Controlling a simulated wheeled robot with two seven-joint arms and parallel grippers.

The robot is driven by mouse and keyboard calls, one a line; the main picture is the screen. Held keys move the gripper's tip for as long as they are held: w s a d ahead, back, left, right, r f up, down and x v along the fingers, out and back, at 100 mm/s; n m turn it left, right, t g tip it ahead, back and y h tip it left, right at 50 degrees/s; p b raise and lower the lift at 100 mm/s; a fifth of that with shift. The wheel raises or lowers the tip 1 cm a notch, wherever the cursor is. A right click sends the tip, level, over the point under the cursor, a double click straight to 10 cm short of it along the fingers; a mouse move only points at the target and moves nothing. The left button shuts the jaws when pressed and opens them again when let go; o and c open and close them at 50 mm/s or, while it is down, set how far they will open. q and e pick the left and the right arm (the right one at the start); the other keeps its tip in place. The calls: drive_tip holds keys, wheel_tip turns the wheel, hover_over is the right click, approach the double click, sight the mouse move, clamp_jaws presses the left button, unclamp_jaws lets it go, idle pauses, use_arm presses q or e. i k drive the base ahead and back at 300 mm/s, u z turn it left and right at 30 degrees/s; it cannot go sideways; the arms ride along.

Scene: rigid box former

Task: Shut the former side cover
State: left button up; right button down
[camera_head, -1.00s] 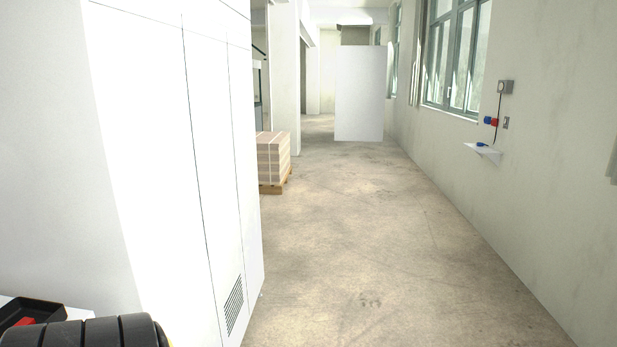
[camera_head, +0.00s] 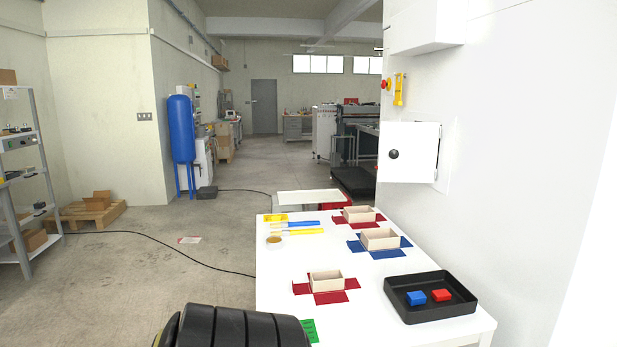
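The former side cover appears to be the small white square panel (camera_head: 416,166) with a round black knob (camera_head: 393,154), on the white machine wall (camera_head: 520,150) at the right. It stands out from the wall, swung open, with its right edge near a pale opening or frame in the wall. What lies behind it is hidden. Neither of my grippers shows. Only a black ribbed part, which looks like one of my arm links, shows at the bottom edge, well away from the cover.
A white table (camera_head: 290,285) stands below the cover, with several cartons on red and blue blanks. A black tray (camera_head: 430,309) holds a blue and a red block. A cable (camera_head: 150,236) crosses the floor. The floor at left is mostly clear.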

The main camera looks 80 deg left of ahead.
sight(407, 152)
drive_tip(key=u, duration=3.1)
drive_tip(key=i, duration=0.4)
